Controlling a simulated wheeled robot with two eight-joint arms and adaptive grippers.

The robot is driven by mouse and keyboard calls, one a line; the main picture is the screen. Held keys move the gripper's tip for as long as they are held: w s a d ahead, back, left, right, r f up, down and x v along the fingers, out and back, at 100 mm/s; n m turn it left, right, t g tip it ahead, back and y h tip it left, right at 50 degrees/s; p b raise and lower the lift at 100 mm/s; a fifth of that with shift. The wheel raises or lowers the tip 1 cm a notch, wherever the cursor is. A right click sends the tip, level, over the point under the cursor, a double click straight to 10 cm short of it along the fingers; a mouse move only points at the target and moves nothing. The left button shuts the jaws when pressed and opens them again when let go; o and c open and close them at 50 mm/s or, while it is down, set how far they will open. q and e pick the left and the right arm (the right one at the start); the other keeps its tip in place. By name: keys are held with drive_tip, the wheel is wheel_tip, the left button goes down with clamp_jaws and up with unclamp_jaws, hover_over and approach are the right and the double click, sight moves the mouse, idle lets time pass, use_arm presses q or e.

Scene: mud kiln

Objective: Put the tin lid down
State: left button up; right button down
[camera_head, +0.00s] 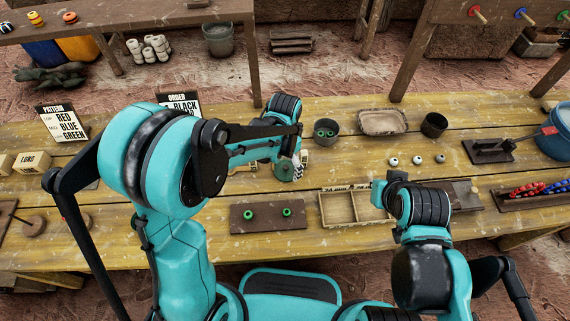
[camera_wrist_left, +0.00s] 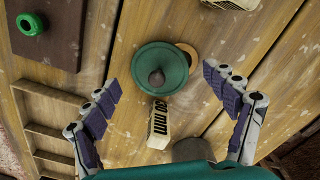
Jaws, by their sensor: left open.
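The tin lid, a green disc with a brown knob, lies below my left gripper in the left wrist view (camera_wrist_left: 174,84). It also shows in the head view (camera_head: 284,173), partly hidden by my gripper. My left gripper (camera_wrist_left: 160,76) is open, with one finger on each side of the lid and clear of it. A tan round piece (camera_wrist_left: 190,52) shows from under or beside the lid's edge. I cannot tell whether the lid rests on it. An open tin (camera_head: 326,133) with green rings inside stands behind the lid. My right arm shows, but its gripper does not.
A block marked 30 mm (camera_wrist_left: 160,125) lies close beside the lid. A dark board with green rings (camera_head: 267,226) and a divided wooden tray (camera_head: 338,208) lie in front. White knobs (camera_head: 418,159), a shallow dish (camera_head: 382,122) and a dark tin (camera_head: 434,125) are to the right.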

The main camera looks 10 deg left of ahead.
sight(285, 166)
use_arm(q)
wheel_tip(285, 166, up, 10)
drive_tip(key=p, duration=0.4)
drive_tip(key=s+a+r+n+t, duration=0.7)
drive_tip(key=s+a+r+n, duration=0.1)
drive_tip(key=s+a, duration=0.4)
drive_tip(key=shift+r+n, duration=0.15)
drive_tip(key=shift+n, duration=0.35)
